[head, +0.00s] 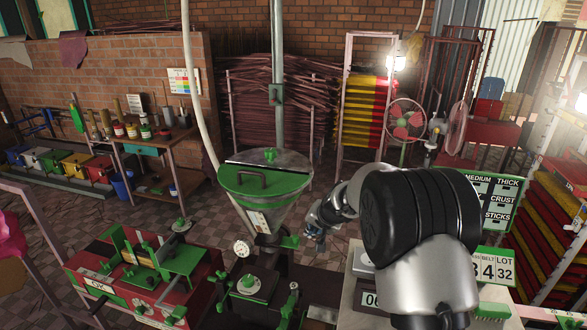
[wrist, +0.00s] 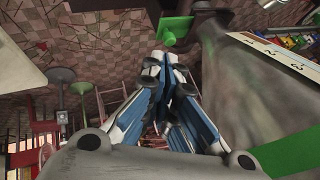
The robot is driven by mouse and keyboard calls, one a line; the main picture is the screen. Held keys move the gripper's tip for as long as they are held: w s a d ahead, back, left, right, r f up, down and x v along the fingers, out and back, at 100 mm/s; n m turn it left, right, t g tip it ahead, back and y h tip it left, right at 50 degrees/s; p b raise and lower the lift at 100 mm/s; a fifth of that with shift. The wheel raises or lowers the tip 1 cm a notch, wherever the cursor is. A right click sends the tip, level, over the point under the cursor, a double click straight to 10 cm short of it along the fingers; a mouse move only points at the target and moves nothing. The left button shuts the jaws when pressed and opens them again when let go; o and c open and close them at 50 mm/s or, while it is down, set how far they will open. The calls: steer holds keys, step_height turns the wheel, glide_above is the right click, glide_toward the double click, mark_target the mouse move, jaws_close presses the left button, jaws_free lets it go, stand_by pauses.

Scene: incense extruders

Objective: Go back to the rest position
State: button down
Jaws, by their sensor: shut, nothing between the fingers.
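My gripper (head: 316,238) hangs at the end of my bent arm, just right of the green and grey hopper (head: 265,185) in the head view. In the wrist view my gripper (wrist: 166,62) has its blue and white fingers drawn together at the tips, with nothing between them. The grey side of the hopper (wrist: 235,90) fills the right of the wrist view, close beside the fingers. A green knob (wrist: 178,32) shows just beyond the fingertips. I cannot tell whether anything touches. My arm hides part of the table and scale in the head view.
A red machine with green fittings (head: 145,275) stands front left. A scale (head: 370,299) and a number sign (head: 495,266) stand around my arm at front right. A rack of coloured trays (head: 555,220) is far right. Tiled floor (head: 215,215) is open behind the machines at left.

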steer(key=s+r+n+g+b, duration=0.1)
steer(key=s+r+n, duration=0.1)
steer(key=s+r, duration=0.65)
steer(key=s+r+n, duration=0.1)
steer(key=s+r, duration=0.5)
steer(key=s, duration=0.5)
steer(key=s+d+f+n+h, duration=0.1)
steer(key=s+d, duration=0.1)
steer(key=s, duration=1.1)
steer(key=s+d+n+g+h+b, duration=0.1)
steer(key=s+d, duration=0.2)
steer(key=s, duration=1)
steer(key=shift+s+f, duration=0.25)
steer(key=shift+f, duration=0.1)
